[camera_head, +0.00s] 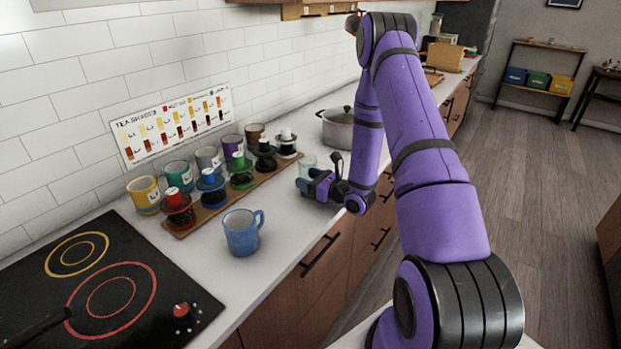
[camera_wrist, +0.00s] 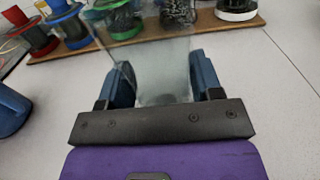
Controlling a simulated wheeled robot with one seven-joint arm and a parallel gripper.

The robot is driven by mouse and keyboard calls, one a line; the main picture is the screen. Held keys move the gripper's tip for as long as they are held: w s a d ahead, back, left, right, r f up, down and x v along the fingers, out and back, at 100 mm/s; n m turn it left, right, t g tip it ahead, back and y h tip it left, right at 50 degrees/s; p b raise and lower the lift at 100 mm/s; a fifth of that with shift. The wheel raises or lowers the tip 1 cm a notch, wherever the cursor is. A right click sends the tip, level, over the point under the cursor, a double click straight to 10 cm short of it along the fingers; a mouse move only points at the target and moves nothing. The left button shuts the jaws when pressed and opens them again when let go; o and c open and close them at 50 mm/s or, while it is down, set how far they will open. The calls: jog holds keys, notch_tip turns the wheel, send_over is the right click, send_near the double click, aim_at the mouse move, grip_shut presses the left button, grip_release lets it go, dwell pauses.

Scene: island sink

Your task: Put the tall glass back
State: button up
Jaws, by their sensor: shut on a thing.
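The tall glass (camera_wrist: 160,72) is clear and stands between the two blue fingers of my gripper (camera_wrist: 165,85) in the wrist view. My gripper is shut on it. In the head view my gripper (camera_head: 306,183) is low over the counter, at the right end of the wooden tea board, and the top of the glass (camera_head: 308,162) shows just behind it. The glass looks upright. Its base is hidden, so I cannot tell whether it touches the counter.
A wooden board (camera_head: 226,200) holds several coloured infusers, with mugs behind them. A blue mug (camera_head: 242,232) stands in front of the board. A pot (camera_head: 338,128) stands beyond my gripper. A black cooktop (camera_head: 100,285) is at lower left. Bare counter lies along the front edge.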

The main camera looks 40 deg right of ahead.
jog(key=shift+f, duration=0.1)
jog(key=o, duration=1)
jog(key=shift+f, duration=0.1)
